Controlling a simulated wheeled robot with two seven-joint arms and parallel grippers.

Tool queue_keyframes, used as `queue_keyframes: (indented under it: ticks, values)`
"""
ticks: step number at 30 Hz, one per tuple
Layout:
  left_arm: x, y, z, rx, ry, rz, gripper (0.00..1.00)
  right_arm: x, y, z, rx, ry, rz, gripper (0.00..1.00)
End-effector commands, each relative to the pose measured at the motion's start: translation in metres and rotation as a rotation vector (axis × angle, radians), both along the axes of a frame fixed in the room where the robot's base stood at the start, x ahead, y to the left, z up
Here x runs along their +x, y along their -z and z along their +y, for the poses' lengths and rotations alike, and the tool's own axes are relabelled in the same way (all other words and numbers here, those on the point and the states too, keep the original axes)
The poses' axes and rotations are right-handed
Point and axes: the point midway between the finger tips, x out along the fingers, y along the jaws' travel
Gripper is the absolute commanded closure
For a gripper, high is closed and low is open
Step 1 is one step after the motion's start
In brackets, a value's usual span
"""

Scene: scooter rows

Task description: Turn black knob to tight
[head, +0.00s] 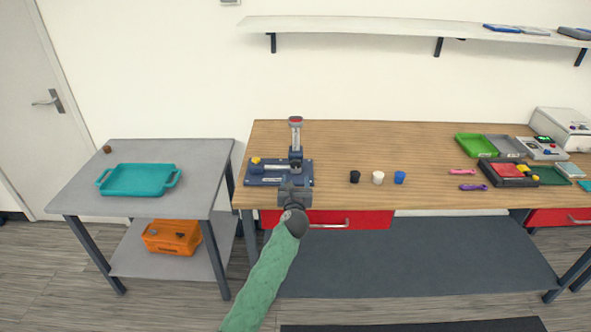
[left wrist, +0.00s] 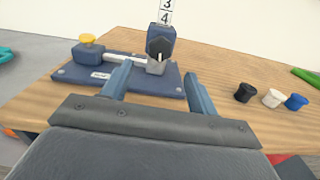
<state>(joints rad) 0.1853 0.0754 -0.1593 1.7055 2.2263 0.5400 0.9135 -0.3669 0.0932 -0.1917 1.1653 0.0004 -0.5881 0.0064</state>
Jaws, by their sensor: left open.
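A blue fixture (head: 262,180) with an upright post stands near the left front of the wooden table; its base also shows in the left wrist view (left wrist: 75,74). The black knob (left wrist: 159,46) is on the front of the fixture's block in the left wrist view, with a light pointer line running about vertical. In the head view the knob is too small to make out surely. My left gripper (head: 295,187) is open in front of the fixture. In the left wrist view its fingers (left wrist: 157,82) are apart and empty, with the knob beyond and between them, not touched. No tight marking is readable.
The fixture also carries a yellow knob (left wrist: 87,39) and a numbered scale (left wrist: 165,12). Black (head: 354,176), white (head: 378,177) and blue (head: 399,177) caps stand to the right. A side table (head: 85,205) holds a teal tray (head: 140,192). Mid-table is clear behind the caps.

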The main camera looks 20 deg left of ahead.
Motion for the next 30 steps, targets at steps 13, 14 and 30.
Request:
queue_keyframes:
  ticks: [13, 14, 30]
  values:
    - [0.052, -0.003, 0.015, -0.005, -0.002, 0.002, 0.41, -0.034, 0.022, -0.011, -0.006, -0.007, 0.001, 1.00]
    - [0.056, -0.002, 0.016, -0.005, -0.002, 0.003, 0.41, -0.036, 0.023, -0.011, -0.006, -0.007, 0.003, 1.00]
    - [0.074, 0.000, 0.022, -0.003, -0.001, 0.001, 0.41, -0.046, 0.028, -0.014, -0.008, -0.006, 0.011, 1.00]
